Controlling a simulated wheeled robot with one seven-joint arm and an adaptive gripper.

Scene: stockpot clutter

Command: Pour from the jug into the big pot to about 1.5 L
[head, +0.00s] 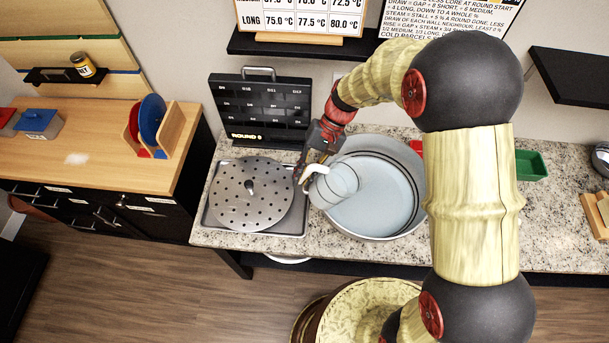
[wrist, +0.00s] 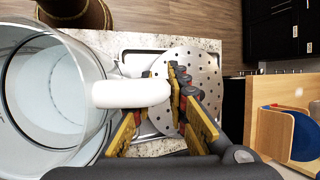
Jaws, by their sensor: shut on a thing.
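The big metal pot (head: 375,238) stands on the granite counter, with a pale, watery surface inside it. The clear jug (head: 338,187) is over the pot's left side and looks tilted toward it. My gripper (head: 306,178) is shut on the jug's white handle, left of the pot. In the wrist view the handle (wrist: 128,93) reaches between the yellow fingers of my gripper (wrist: 168,88), and the jug's clear wall (wrist: 92,62) fills the left side. I cannot make out a stream or any level marks.
A perforated steel lid (head: 250,205) lies on a tray (head: 212,222) just left of the pot. A black board (head: 262,108) stands behind it. A green container (head: 531,165) is at the right. My arm hides part of the counter right of the pot.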

